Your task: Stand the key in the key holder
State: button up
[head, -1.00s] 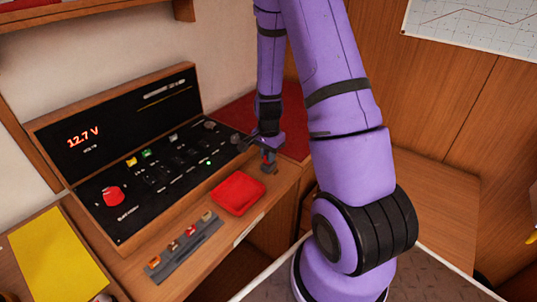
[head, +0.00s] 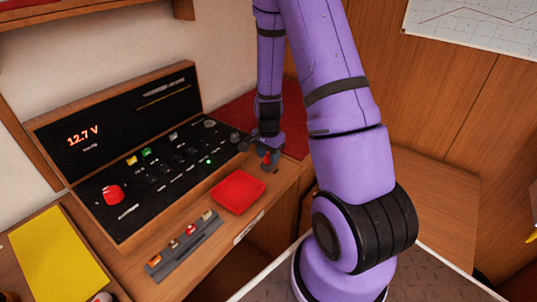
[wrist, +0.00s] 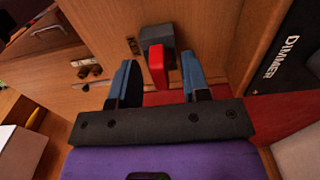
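In the wrist view a red piece (wrist: 157,66), which looks like the key's head, stands against a dark grey block (wrist: 156,36), which looks like the key holder. My gripper (wrist: 157,74) has its two blue fingers spread on either side of the red piece, with a gap to each. In the head view my gripper (head: 264,148) is at the console's far right end. The red piece (head: 266,156) shows small just below it, with the grey block (head: 271,165). How deep the key sits is hidden.
A red tray (head: 238,192) lies on the wooden ledge, nearer than my gripper. A grey strip (head: 186,245) with several coloured pieces lies in front of the console (head: 130,215). A yellow sheet (head: 55,255) is at the left.

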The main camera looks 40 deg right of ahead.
notch_tip(320, 180, up, 11)
dwell(0.8)
dwell(0.5)
jog(key=s+a+r+n+t, duration=0.1)
jog(key=s+a+r+n, duration=0.3)
jog(key=r, duration=0.5)
jog(key=s+a+r+n+t, duration=0.2)
jog(key=a+r+n, duration=0.3)
jog(key=r, duration=0.4)
jog(key=s+a+r+n+t, duration=0.1)
jog(key=s+a+r+n, duration=0.2)
jog(key=s, duration=0.4)
jog(key=s+a+r+n+t, duration=0.1)
jog(key=s+a+r+n, duration=0.2)
jog(key=s+a+r, duration=0.2)
jog(key=shift+s+r+n, duration=0.35)
jog(key=shift+s+n, duration=0.05)
jog(key=shift+s, duration=0.55)
